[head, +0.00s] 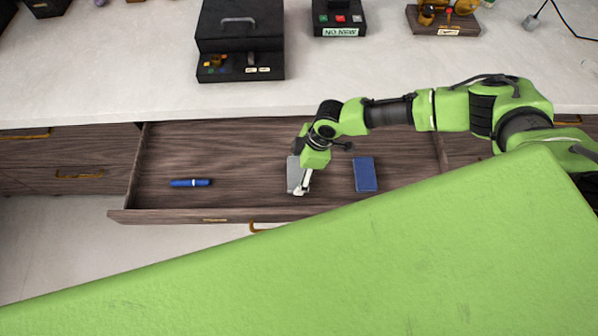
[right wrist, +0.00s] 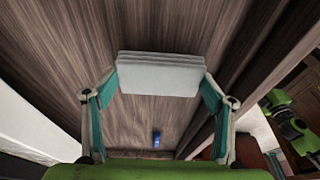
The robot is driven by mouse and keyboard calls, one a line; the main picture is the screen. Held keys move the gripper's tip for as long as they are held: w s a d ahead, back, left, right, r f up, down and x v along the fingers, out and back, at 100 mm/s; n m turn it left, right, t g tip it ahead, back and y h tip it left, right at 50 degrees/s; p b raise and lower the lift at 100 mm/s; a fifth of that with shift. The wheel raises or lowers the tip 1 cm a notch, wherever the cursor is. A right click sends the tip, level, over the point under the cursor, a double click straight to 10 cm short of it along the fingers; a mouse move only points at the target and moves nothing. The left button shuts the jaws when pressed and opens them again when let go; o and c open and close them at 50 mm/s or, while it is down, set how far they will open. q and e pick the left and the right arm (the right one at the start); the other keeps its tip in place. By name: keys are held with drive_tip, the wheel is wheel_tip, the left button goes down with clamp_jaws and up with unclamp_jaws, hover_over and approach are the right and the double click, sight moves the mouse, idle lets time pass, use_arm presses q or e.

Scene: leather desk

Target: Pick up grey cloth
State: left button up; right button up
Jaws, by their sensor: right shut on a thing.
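The grey cloth (head: 292,172) is a flat folded rectangle in the open wooden drawer (head: 240,150), near its middle. In the right wrist view the cloth (right wrist: 160,75) spans the space between the two fingers. My right gripper (head: 301,190) reaches down into the drawer from the right and partly covers the cloth in the head view. In the right wrist view my right gripper (right wrist: 160,80) is shut on the cloth, a finger at each side edge. I cannot tell whether the cloth is clear of the drawer floor.
A blue folded cloth or booklet (head: 365,174) lies in the drawer to the right of the grey cloth. A blue pen-like item (head: 190,183) lies at the left. The white countertop (head: 130,75) behind holds a black box (head: 240,40) and a small button panel (head: 339,18).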

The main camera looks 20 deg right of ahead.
drive_tip(key=s+d+r+b, duration=0.1)
drive_tip(key=s+d+r, duration=0.4)
drive_tip(key=s+r, duration=0.6)
drive_tip(key=shift+s+r, duration=0.2)
drive_tip(key=shift+s, duration=0.85)
drive_tip(key=shift+o, duration=0.6)
